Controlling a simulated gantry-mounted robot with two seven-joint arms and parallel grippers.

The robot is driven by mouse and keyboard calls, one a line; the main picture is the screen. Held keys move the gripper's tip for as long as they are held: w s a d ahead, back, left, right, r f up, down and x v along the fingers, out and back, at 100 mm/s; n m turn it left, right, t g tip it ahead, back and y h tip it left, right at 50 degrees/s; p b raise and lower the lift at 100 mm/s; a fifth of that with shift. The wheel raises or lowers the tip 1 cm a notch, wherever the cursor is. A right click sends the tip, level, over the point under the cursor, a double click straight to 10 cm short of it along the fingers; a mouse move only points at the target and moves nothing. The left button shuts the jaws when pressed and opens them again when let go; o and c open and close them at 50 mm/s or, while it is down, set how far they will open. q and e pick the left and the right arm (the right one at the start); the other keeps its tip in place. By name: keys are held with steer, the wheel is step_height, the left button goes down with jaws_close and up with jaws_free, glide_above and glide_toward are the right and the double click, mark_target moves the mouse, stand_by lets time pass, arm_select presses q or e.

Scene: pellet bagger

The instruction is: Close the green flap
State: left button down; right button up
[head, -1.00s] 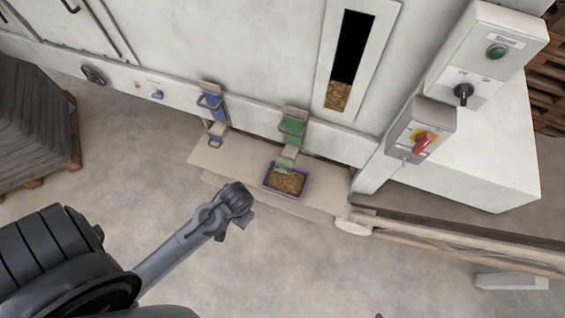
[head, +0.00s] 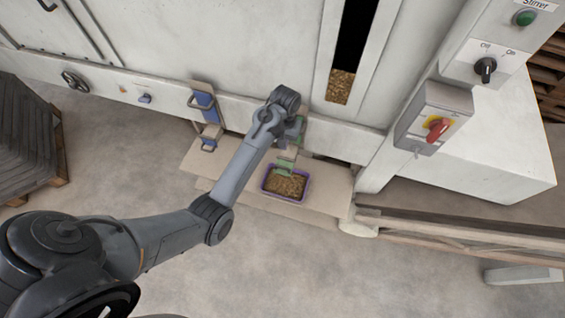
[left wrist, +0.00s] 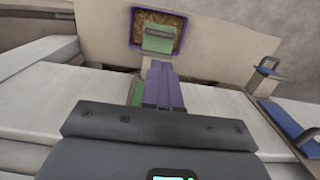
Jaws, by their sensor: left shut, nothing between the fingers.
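The green flap (head: 299,126) is on the machine's front, mostly hidden behind my left wrist in the head view. Its green spout lip (head: 285,166) hangs below, over a purple-rimmed tray (head: 264,188) of brown pellets. In the left wrist view, my left gripper (left wrist: 160,66) is shut and empty, its fingers in front of the green chute. A strip of green (left wrist: 137,92) shows beside the fingers, and the lip (left wrist: 159,39) and tray (left wrist: 134,28) lie beyond. Whether the fingers touch the flap cannot be told. My right gripper is out of view.
A blue flap (head: 205,103) with wire handles is left of the green one; it also shows in the left wrist view (left wrist: 287,122). Switch boxes (head: 433,118) stand to the right. The tray rests on a beige shelf (head: 225,166). The floor in front is clear.

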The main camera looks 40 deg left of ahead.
mark_target(282, 167)
arm_select(q)
steer(key=f, duration=0.8)
steer(key=s+f, duration=0.1)
steer(key=f, duration=0.3)
steer(key=shift+d+f+p, duration=0.2)
steer(key=shift+f+p, duration=0.1)
steer(key=shift+f, duration=0.05)
steer(key=shift+s+d+f, duration=0.1)
steer(key=shift+s, duration=0.1)
